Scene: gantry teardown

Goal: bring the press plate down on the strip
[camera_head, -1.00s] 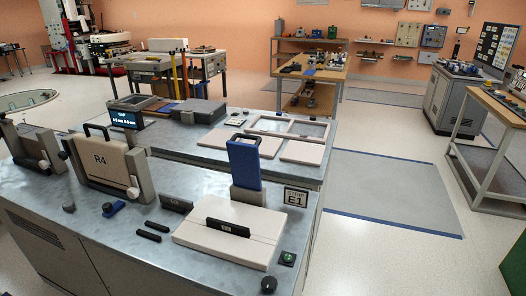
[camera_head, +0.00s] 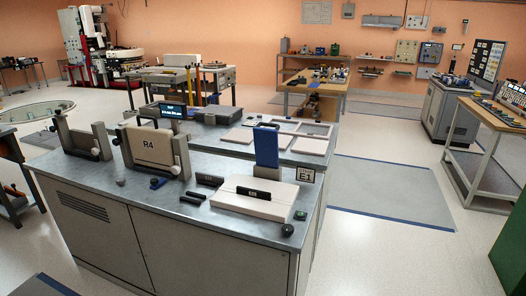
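A blue plate (camera_head: 267,146) stands upright at the back of a white block (camera_head: 228,203) on the near bench. It looks like the press plate, raised. A black bar with a small label (camera_head: 254,196) lies on the white block in front of the blue plate; I cannot tell for sure that it is the strip. A sign reading E1 (camera_head: 305,175) stands to the right of the blue plate. Neither of my grippers is in view.
The grey metal bench (camera_head: 150,195) also carries an R4 panel (camera_head: 149,148) with a handle, small black bars (camera_head: 210,180) and a dark knob (camera_head: 287,230) at its front right corner. White panels (camera_head: 310,146) lie behind. Floor right of the bench is clear.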

